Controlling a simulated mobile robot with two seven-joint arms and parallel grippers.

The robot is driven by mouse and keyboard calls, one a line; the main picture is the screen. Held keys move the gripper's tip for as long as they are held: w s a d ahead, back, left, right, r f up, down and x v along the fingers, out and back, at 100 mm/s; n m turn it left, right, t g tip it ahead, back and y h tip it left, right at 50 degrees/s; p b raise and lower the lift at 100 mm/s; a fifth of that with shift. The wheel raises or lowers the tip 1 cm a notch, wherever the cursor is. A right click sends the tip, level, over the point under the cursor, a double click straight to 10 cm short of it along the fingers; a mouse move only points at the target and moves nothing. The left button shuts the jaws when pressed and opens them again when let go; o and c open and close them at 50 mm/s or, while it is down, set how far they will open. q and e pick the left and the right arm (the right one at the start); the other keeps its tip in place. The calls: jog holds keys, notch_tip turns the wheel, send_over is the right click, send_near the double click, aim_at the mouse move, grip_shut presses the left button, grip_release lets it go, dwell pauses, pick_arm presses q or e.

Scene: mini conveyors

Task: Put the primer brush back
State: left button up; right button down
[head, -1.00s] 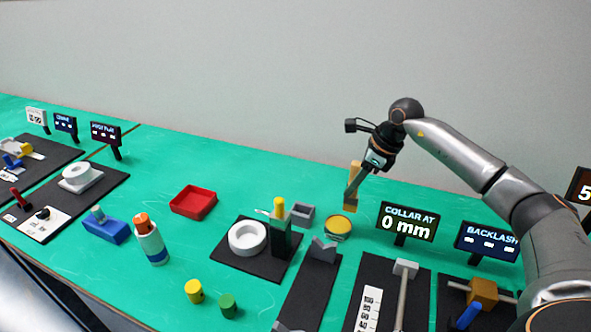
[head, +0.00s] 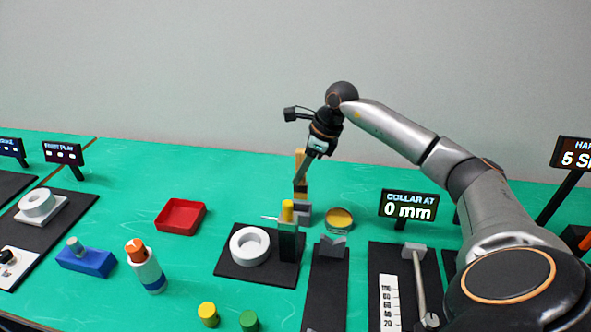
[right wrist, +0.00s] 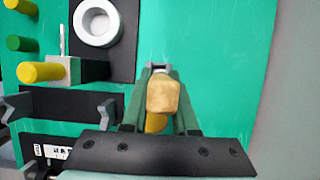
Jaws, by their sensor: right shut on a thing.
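My right gripper (head: 303,178) is shut on the primer brush (head: 299,160), a tan wooden-looking piece held roughly upright. In the right wrist view the brush (right wrist: 163,97) shows end-on between the fingers. The brush's lower end is just above or behind a small grey open box (head: 305,212); I cannot tell whether it touches or enters the box. The round tin with a yellow top (head: 339,219) stands to the right of the grey box. My left gripper is not in view.
A dark block with a yellow peg (head: 287,212) stands in front of the grey box, beside a white ring (head: 249,246) on a black mat. A red tray (head: 181,217) lies left. The "COLLAR AT 0 mm" sign (head: 408,205) stands right. Green table is clear behind the tray.

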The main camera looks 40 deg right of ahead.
aim_at(298, 198)
jog(key=shift+f+b, duration=0.6)
jog(key=shift+f, duration=0.3)
notch_tip(298, 198, down, 4)
jog(key=b, duration=0.3)
jog(key=shift+f+b, duration=0.25)
jog(key=shift+b, duration=0.05)
jog(key=shift+f+b, duration=0.35)
jog(key=shift+f, duration=0.25)
jog(key=c, duration=0.6)
grip_release()
jog(key=v, duration=1.2)
jog(key=shift+r, duration=0.3)
